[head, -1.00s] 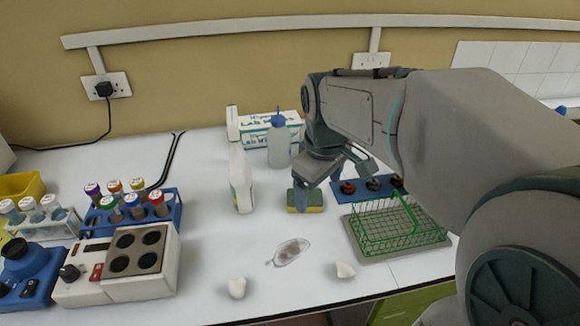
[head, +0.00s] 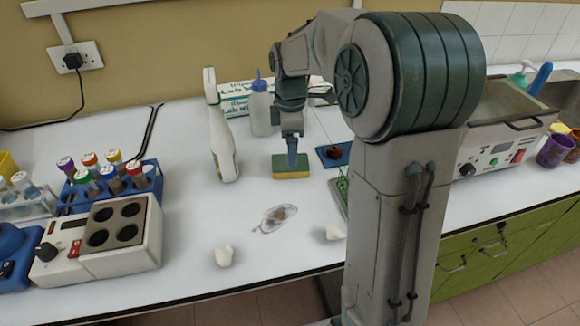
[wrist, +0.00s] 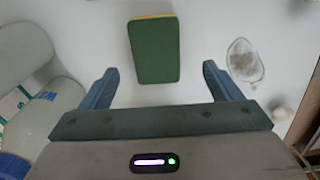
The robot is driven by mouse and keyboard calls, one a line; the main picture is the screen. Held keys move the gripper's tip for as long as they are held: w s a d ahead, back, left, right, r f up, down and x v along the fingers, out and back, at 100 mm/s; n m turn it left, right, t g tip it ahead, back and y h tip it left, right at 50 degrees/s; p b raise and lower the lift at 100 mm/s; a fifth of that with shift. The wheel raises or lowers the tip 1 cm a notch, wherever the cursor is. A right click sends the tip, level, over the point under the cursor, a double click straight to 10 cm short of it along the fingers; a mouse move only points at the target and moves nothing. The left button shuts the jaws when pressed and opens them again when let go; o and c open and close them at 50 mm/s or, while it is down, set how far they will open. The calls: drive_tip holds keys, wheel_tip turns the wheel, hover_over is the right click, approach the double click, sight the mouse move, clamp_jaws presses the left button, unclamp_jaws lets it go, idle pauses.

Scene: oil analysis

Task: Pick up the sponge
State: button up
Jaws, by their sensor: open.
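The sponge (head: 291,167) is a small block with a green top and a yellow lower side, lying flat on the white bench. In the wrist view the sponge (wrist: 154,50) shows its green face, ahead of and between the two fingers. My gripper (wrist: 160,82) is open and empty, with a finger on either side of the sponge's line and clear room between. In the head view my gripper (head: 292,160) points down right over the sponge; whether it touches cannot be told there.
A white spray bottle (head: 222,145) stands close left of the sponge, and a wash bottle (head: 262,108) behind it. A blue tube rack (head: 110,190) and hotplate (head: 105,240) are at left.

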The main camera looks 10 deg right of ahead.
drive_tip(key=f, duration=0.6)
drive_tip(key=shift+w+f, duration=0.25)
drive_tip(key=shift+f, duration=0.05)
drive_tip(key=c, duration=1.1)
